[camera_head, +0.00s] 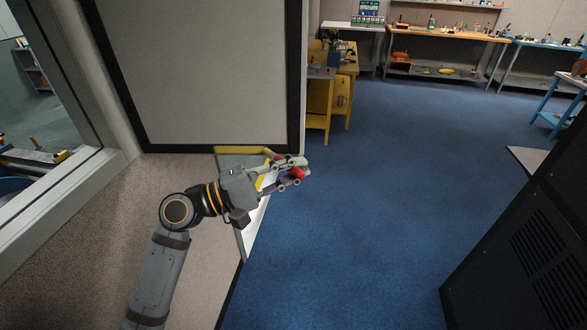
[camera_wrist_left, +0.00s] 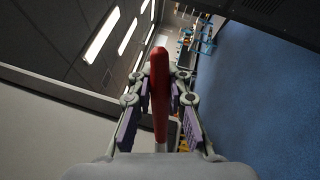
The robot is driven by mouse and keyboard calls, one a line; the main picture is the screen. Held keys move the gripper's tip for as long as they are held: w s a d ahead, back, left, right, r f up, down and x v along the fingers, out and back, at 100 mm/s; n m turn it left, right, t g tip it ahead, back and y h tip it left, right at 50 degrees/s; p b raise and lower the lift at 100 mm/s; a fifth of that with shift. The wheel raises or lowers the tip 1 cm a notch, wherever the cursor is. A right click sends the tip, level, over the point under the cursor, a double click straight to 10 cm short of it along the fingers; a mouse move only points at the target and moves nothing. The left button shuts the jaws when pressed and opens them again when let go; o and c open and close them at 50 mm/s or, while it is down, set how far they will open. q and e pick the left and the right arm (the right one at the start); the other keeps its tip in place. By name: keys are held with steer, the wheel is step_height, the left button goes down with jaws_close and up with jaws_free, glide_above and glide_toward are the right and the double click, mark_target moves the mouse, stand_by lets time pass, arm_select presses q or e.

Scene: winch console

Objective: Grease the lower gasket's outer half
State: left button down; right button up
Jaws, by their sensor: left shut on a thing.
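My left gripper (camera_head: 297,170) is shut on a red tool (camera_wrist_left: 160,95). The tool is long and narrow in the left wrist view, with a thin pale end; a red part of it (camera_head: 298,174) shows between the fingers in the head view. A large grey panel (camera_head: 200,70) with a black border stands behind the gripper. The black strip along its lower edge (camera_head: 180,149) may be the lower gasket; I cannot tell for certain. The gripper shows just below this strip's right end, and I see no contact. My right gripper is not in view.
A pale ledge with a yellow edge (camera_head: 243,151) lies below the panel, partly behind my left gripper. A yellow bench (camera_head: 335,85) stands beyond. A dark cabinet (camera_head: 530,230) is at the right. The blue floor (camera_head: 390,190) between is clear.

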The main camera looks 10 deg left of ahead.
arm_select(q)
steer(key=d, duration=0.3)
steer(key=shift+w+p, duration=0.25)
steer(key=shift+p, duration=0.05)
steer(key=shift+a, duration=0.1)
steer(key=s+d, duration=0.1)
steer(key=s, duration=0.6)
steer(key=s, duration=0.3)
steer(key=shift+d, duration=0.25)
steer(key=shift+w, duration=0.1)
